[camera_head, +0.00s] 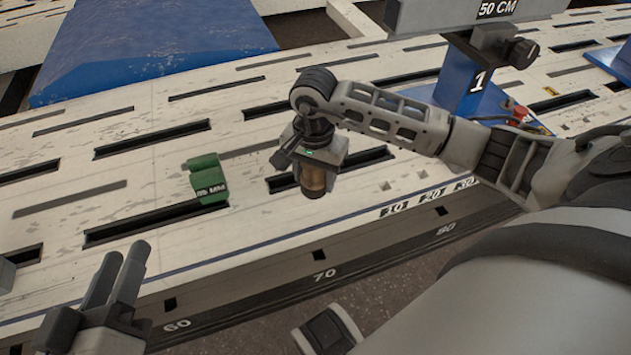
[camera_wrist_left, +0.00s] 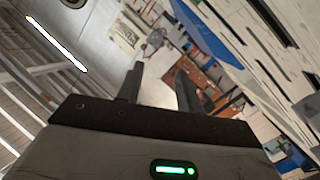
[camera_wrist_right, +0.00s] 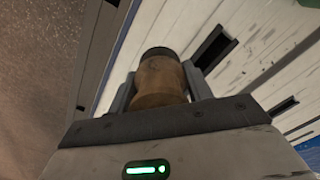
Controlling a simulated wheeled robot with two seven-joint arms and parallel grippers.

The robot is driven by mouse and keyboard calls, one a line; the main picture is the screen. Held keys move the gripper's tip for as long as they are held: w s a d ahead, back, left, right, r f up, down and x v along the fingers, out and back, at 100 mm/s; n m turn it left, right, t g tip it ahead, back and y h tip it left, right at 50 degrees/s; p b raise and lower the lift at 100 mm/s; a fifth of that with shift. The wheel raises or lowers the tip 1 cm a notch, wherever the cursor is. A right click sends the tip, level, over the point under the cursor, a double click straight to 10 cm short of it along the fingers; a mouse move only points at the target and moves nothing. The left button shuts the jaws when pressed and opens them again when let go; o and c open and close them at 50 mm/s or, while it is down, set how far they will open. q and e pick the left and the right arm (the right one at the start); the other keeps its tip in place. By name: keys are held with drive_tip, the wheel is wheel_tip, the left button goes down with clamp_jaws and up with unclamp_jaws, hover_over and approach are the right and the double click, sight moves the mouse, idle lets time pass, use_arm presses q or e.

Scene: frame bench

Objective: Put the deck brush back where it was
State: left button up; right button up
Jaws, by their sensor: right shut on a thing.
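My right gripper (camera_head: 311,168) is shut on a round wooden piece with a dark end, which I take to be the deck brush (camera_wrist_right: 160,84). In the head view the brush (camera_head: 313,182) hangs below the jaws over the front part of the slotted bench, near a long slot. I cannot tell whether its lower end touches the bench, and any bristles are hidden. My left gripper (camera_head: 115,275) is at the lower left in front of the bench. Its fingers stand apart and empty in the left wrist view (camera_wrist_left: 158,90).
The pale bench (camera_head: 330,235) has many slots and a numbered front edge. A green block (camera_head: 206,180) marked in MM lies left of the brush. A blue stand (camera_head: 478,88) marked 1 is at the upper right, and a large blue block (camera_head: 150,45) at the upper left.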

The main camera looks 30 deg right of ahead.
sight(315, 186)
wheel_tip(315, 186, down, 3)
drive_tip(key=shift+d+r+b, duration=0.1)
drive_tip(key=shift+d+b, duration=0.05)
drive_tip(key=shift+b, duration=0.6)
drive_tip(key=shift+w+f, duration=0.1)
drive_tip(key=shift+f, duration=0.35)
use_arm(q)
drive_tip(key=shift+w+a+r+m+t+h, duration=0.15)
drive_tip(key=shift+w+r+m+t, duration=0.2)
drive_tip(key=shift+r, duration=0.25)
drive_tip(key=shift+w+a+r+m+t+h, duration=0.15)
drive_tip(key=shift+w+r+t, duration=0.1)
drive_tip(key=shift+r+t, duration=0.25)
drive_tip(key=shift+d, duration=0.1)
use_arm(e)
drive_tip(key=shift+f, duration=0.1)
drive_tip(key=o, duration=1.1)
use_arm(q)
drive_tip(key=shift+w+r, duration=0.1)
drive_tip(key=shift+r, duration=0.15)
use_arm(e)
drive_tip(key=shift+o, duration=0.2)
